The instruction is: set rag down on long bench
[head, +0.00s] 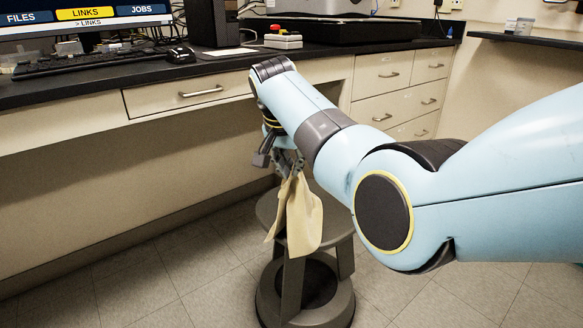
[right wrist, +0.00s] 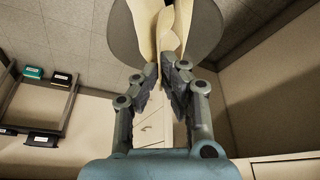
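A pale yellow rag (head: 303,217) hangs from my right gripper (head: 287,165) in the head view, in front of the drawers. The right wrist view shows the rag (right wrist: 163,30) pinched between the fingertips of the right gripper (right wrist: 162,78). The rag hangs over or in front of a dark round stool (head: 335,219); I cannot tell whether it touches the seat. The long bench (head: 75,91) has a black top and runs along the back, higher than the rag. My left gripper is in neither view.
On the bench are a keyboard (head: 85,62), a mouse (head: 181,54), a monitor (head: 85,14), a black speaker-like box (head: 211,22) and a small device with a red button (head: 283,38). A bare strip of bench top lies in front of them. Another dark shelf (head: 530,40) is at right.

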